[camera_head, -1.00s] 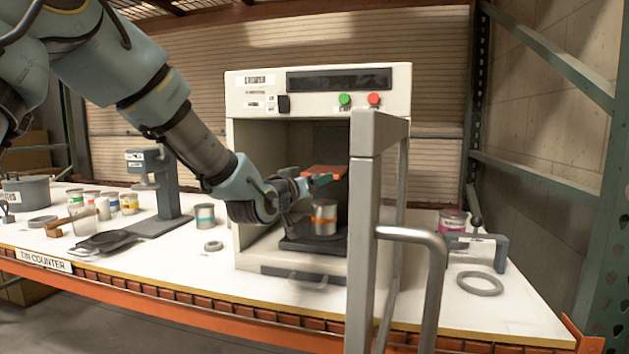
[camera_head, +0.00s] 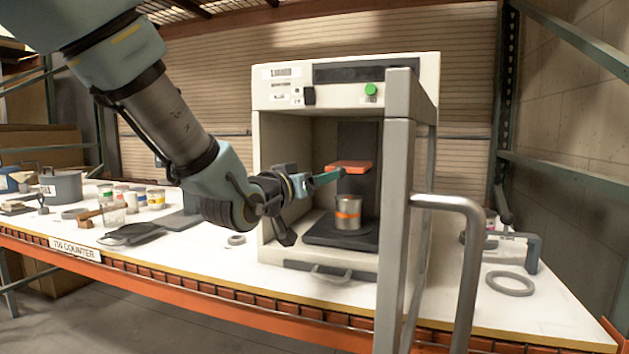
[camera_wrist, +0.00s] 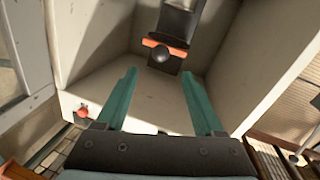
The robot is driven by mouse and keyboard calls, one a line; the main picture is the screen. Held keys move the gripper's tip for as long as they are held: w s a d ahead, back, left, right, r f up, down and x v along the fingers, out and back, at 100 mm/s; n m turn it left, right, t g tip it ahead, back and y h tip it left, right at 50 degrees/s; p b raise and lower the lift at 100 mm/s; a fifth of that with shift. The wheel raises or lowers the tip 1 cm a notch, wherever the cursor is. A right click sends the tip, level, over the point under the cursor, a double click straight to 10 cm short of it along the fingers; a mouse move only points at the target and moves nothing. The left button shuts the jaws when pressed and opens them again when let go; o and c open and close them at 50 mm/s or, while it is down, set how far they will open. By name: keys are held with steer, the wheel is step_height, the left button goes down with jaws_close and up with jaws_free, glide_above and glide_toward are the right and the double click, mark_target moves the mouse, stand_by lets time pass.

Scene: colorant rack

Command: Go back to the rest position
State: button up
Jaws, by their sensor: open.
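My gripper (camera_head: 325,178) is at the front opening of the white shaker cabinet (camera_head: 275,92), above and to the left of the tin. In the wrist view its two teal fingers (camera_wrist: 158,92) stand wide apart with nothing between them. A metal tin with an orange band (camera_head: 348,212) stands upright on the dark plate (camera_head: 318,236) inside the cabinet. An orange clamp pad (camera_head: 350,167) is above the tin, with a gap between them.
The cabinet's grey-framed door stands open, with its bar handle (camera_head: 470,270) jutting forward. A grey ring (camera_head: 511,284) and a grey clamp stand (camera_head: 520,252) are on the right. Several small tins, a grey pot (camera_head: 62,187) and a black tray (camera_head: 138,233) are on the left.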

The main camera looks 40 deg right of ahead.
steer(key=w+a+f+n+y, duration=0.2)
steer(key=w+a+f+y, duration=0.3)
steer(key=a, duration=0.5)
steer(key=w+a+f+n+y, duration=0.2)
steer(key=w+a+f+y, duration=0.1)
steer(key=a+f, duration=0.5)
steer(key=w+a+f+n+y, duration=0.2)
steer(key=w+a+f+y, duration=0.2)
steer(key=a, duration=0.7)
steer(key=s+a+f+n+g+y, duration=0.2)
steer(key=s+a, duration=0.3)
steer(key=a, duration=0.4)
steer(key=s+a+f+n+g+y+p, duration=0.1)
steer(key=s+a+f, duration=0.3)
steer(key=a, duration=0.6)
steer(key=shift+s+n+g+y, duration=0.6)
steer(key=shift+s+g+y, duration=0.1)
steer(key=shift+g+y, duration=0.15)
